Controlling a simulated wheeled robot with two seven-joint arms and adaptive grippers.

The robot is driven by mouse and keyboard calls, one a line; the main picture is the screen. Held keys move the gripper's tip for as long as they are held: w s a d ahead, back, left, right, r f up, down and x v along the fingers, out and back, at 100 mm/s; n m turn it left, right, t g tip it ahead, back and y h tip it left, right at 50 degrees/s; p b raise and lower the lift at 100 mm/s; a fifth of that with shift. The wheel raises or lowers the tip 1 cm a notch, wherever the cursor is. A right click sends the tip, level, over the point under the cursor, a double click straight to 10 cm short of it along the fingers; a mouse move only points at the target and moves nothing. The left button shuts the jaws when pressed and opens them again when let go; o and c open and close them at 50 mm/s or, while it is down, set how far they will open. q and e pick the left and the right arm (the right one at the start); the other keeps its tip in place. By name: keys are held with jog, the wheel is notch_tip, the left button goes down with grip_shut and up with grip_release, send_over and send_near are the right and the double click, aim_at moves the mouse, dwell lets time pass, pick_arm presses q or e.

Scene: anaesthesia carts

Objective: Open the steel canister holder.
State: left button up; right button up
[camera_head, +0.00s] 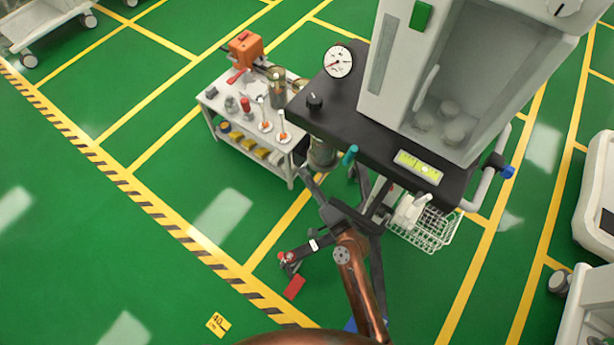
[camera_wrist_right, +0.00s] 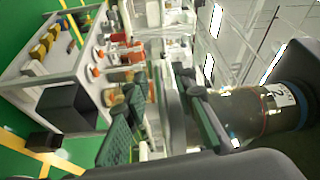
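Under the black cart top, a steel-grey canister (camera_head: 322,154) is partly hidden by the top's edge. In the right wrist view a large grey canister (camera_wrist_right: 250,112) with a white label and a coloured ring lies at the right, beside a dark finger. A curved grey part (camera_wrist_right: 174,120) stands near that finger. I cannot tell the holder's catch or how far it is open. My right gripper (camera_head: 336,190) is below the canister, at the end of the copper arm. Its fingers (camera_wrist_right: 157,95) are spread apart, with nothing visible held between them.
The black cart top (camera_head: 340,115) carries a gauge and a tall grey unit above the gripper. A white trolley (camera_head: 243,150) with bottles and tools stands to the left. A wire basket (camera_head: 425,228) hangs to the right. Green floor (camera_head: 110,220) is clear at left.

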jog(key=shift+c, duration=0.5)
grip_shut()
